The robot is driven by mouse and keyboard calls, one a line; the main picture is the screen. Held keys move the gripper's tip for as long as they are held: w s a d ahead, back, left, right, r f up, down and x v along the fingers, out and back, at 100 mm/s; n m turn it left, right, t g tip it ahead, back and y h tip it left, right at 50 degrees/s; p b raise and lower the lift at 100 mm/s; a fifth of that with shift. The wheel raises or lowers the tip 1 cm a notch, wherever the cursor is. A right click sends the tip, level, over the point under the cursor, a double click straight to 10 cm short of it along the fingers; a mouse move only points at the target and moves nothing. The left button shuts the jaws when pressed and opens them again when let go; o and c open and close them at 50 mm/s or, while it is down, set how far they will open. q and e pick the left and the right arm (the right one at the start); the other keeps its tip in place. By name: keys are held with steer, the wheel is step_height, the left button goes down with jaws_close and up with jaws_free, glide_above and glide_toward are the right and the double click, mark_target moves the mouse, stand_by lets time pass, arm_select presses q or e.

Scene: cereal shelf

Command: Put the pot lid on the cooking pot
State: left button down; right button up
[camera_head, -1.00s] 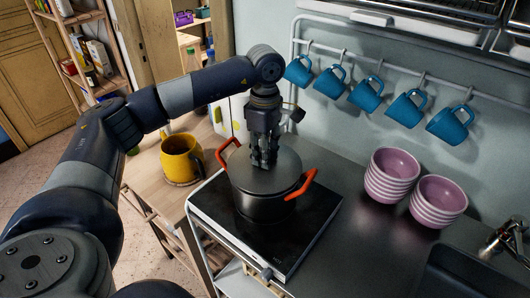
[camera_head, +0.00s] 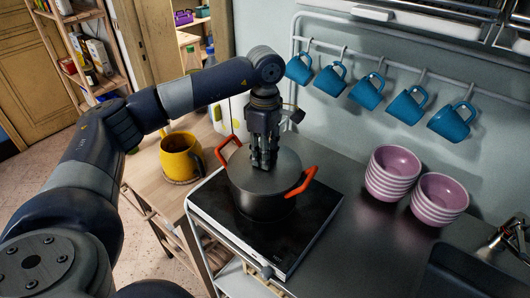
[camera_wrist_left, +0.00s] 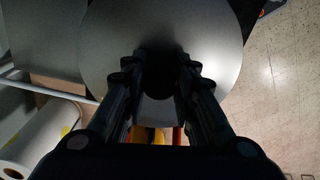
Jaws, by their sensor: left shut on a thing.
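The dark cooking pot (camera_head: 258,207) with red handles stands on the black cooktop (camera_head: 318,218). The grey pot lid (camera_head: 245,178) lies level over the pot's opening and appears to rest on its rim; I cannot tell whether a small gap remains. My left gripper (camera_head: 264,164) points straight down above the lid's middle, shut on the lid at its centre. In the left wrist view the lid (camera_wrist_left: 215,40) is a large grey disc beyond the fingers (camera_wrist_left: 160,80); its knob is hidden in shadow between them. My right gripper is not in view.
A yellow pot (camera_head: 180,156) stands on the wooden side table left of the cooktop. Striped pink bowls (camera_head: 390,175) are stacked on the counter to the right. Several blue mugs (camera_head: 367,92) hang from a wall rail behind. The counter between cooktop and bowls is clear.

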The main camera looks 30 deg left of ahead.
arm_select(q)
steer(key=shift+f, duration=0.1)
steer(key=c, duration=1.2)
jaws_free()
step_height(320, 180, up, 12)
steer(key=shift+r, duration=0.1)
